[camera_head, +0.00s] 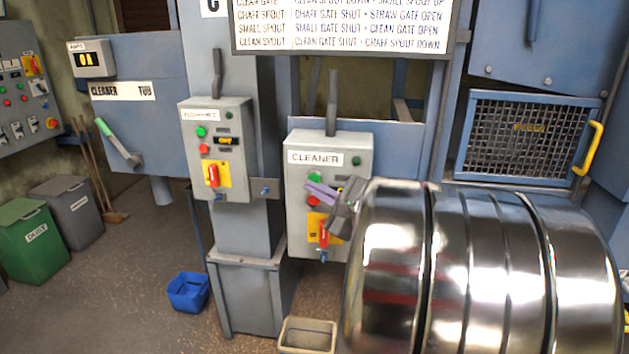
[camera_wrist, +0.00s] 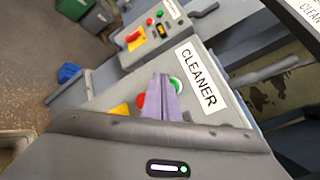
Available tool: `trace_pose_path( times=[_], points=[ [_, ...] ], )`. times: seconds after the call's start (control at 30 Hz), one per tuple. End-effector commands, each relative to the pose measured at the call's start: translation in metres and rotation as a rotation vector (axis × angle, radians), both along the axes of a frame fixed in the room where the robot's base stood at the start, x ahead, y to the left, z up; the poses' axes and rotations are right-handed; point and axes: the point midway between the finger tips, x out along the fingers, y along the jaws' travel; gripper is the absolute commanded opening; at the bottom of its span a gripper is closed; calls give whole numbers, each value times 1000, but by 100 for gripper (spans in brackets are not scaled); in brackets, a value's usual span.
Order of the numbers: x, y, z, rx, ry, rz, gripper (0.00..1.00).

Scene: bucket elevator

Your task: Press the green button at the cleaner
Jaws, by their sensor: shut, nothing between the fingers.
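In the wrist view the fingertips (camera_wrist: 161,78) lie between the green button (camera_wrist: 178,85) and the red button (camera_wrist: 141,101), closer to the green one and partly covering both. I cannot tell whether the tips touch the panel.
A yellow plate with a red switch (camera_head: 323,231) sits low on the box, partly behind my gripper. A similar box (camera_head: 237,180) with its own green button stands to the left. A blue bin (camera_head: 188,292) and a pale tray (camera_head: 307,335) are on the floor.

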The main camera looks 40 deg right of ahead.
Motion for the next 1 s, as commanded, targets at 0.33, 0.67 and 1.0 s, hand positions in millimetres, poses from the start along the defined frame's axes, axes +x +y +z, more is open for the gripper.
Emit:
trace_pose_path(
  times=[0.33, 0.67, 1.0],
  points=[
    [3, -6, 1, 0, 1, -1, 0],
    [3, -7, 1, 0, 0, -1, 0],
    [5, -9, 1, 0, 0, -1, 0]
  ],
)
